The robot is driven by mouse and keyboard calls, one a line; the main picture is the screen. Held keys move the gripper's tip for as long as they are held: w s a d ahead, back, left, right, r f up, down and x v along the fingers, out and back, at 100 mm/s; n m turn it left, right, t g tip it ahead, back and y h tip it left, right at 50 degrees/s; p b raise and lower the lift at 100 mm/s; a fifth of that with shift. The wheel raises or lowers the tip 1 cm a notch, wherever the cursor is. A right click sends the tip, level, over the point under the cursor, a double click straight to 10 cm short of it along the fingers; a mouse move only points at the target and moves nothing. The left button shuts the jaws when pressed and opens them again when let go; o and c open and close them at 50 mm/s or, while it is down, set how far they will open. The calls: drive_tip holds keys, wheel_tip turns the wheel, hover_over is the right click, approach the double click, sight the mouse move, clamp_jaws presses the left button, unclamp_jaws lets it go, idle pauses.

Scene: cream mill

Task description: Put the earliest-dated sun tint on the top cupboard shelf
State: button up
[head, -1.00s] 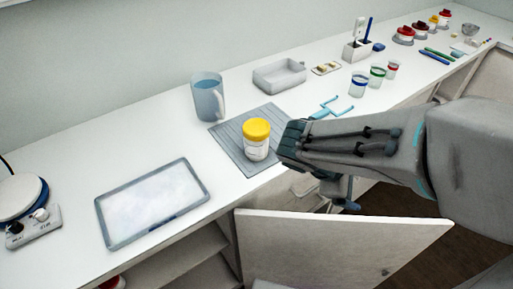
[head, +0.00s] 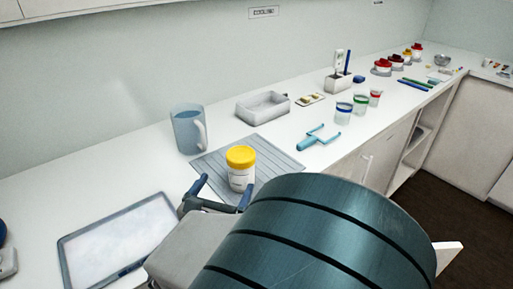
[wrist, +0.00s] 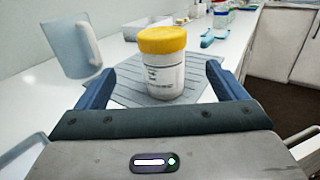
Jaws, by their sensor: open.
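A white jar with a yellow lid (head: 241,168) stands upright on a grey ribbed mat (head: 283,154) on the counter. In the wrist view the jar (wrist: 163,75) stands just ahead, roughly midway between the fingers; the small print on its label is too small to read. My gripper (head: 224,188) is open and empty, low at the near side of the jar, with its fingers spread toward it. In the head view my arm hides the counter edge and the cupboard below. Only a corner of an open door (head: 448,256) shows past my arm.
A blue-grey jug (head: 187,130) stands behind the mat, left of the jar. A pale tray (head: 110,240) lies at left. A grey bin (head: 262,106), a light-blue forked tool (head: 318,138) and several small cups (head: 344,110) are beyond. Several red-lidded jars (head: 397,63) stand far right.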

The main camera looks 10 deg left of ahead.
sight(243, 156)
drive_tip(key=w, duration=0.4)
drive_tip(key=w+d, duration=0.1)
drive_tip(key=w, duration=0.7)
drive_tip(key=shift+d+f, duration=0.1)
drive_tip(key=shift+d, duration=0.3)
drive_tip(key=c, duration=1.2)
drive_tip(key=shift+c, duration=0.5)
